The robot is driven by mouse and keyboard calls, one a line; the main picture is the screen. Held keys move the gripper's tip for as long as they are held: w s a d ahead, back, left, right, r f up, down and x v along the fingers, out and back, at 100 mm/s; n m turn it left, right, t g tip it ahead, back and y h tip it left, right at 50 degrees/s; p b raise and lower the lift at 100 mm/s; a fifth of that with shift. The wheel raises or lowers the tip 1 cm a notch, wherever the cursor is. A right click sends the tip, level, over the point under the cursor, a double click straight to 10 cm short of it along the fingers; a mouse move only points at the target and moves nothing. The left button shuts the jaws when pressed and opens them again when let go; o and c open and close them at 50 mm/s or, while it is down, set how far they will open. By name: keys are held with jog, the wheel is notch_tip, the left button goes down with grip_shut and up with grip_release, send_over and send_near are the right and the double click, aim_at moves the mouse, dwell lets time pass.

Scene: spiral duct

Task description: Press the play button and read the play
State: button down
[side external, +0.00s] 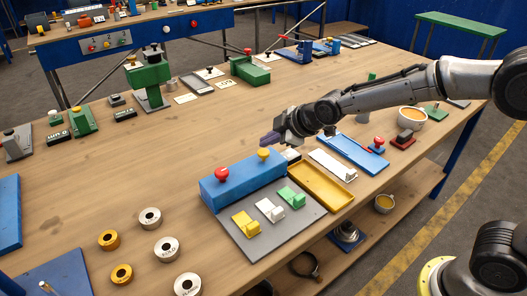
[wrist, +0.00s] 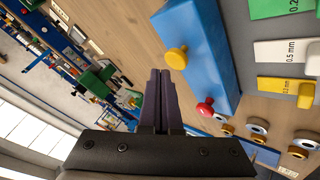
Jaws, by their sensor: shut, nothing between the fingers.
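A long blue box (side external: 240,182) stands on the bench with a red knob (side external: 222,174) at its left end and a yellow knob (side external: 264,154) at its right end. Neither shows a readable play label. My gripper (side external: 270,139) is above and just behind the yellow knob, its purple fingers shut and empty. In the wrist view the shut fingertips (wrist: 160,72) appear just left of the yellow knob (wrist: 177,58); I cannot tell whether they touch. The red knob (wrist: 205,107) is farther along the blue box (wrist: 200,50).
A grey plate (side external: 262,243) in front of the box carries yellow, white and green blocks; the white one (wrist: 285,52) reads "0.5 mm". A yellow tray (side external: 320,186) lies to the right. Several labelled rings (side external: 166,249) lie at front left.

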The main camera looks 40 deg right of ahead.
aim_at(268, 153)
jog(key=shift+f, duration=0.1)
dwell(0.7)
jog(key=shift+f, duration=0.35)
jog(key=shift+f, duration=0.9)
dwell(1.1)
jog(key=shift+r, duration=1.3)
jog(key=shift+r, duration=2.55)
